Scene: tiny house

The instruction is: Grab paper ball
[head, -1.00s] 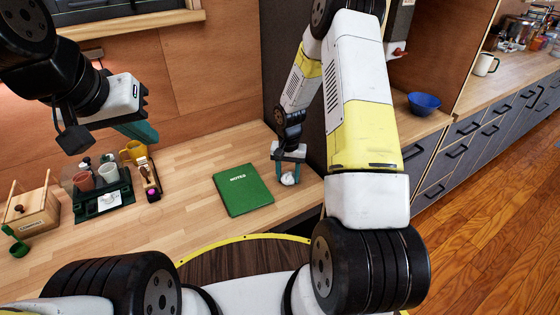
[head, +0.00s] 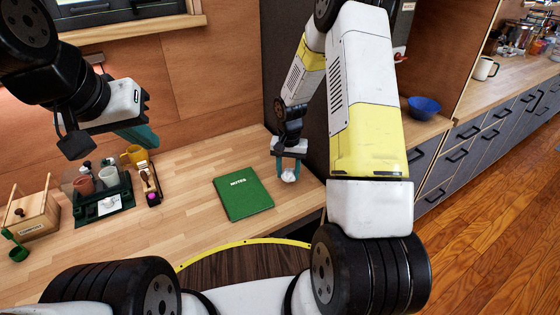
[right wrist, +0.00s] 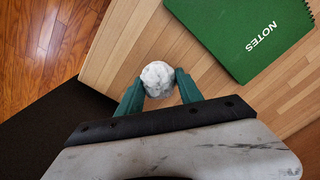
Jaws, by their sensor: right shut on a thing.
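The white crumpled paper ball (head: 288,176) is between the teal fingertips of my right gripper (head: 288,172), right of the green notebook. In the right wrist view the paper ball (right wrist: 158,78) sits at the tips of the gripper (right wrist: 160,88), with a finger against each side. The gripper is shut on it, and it appears a little above the wooden desk. My left gripper (head: 140,134) hangs in the air at the left, above the desk's back; its fingers are seen edge-on and their opening cannot be made out.
The green notebook (head: 243,198) lies flat on the desk (head: 190,222); it also shows in the right wrist view (right wrist: 240,35). A dark tray with cups (head: 104,208), a yellow mug (head: 133,155) and a wooden box (head: 32,216) stand left. A dark panel (head: 300,130) rises behind my right gripper.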

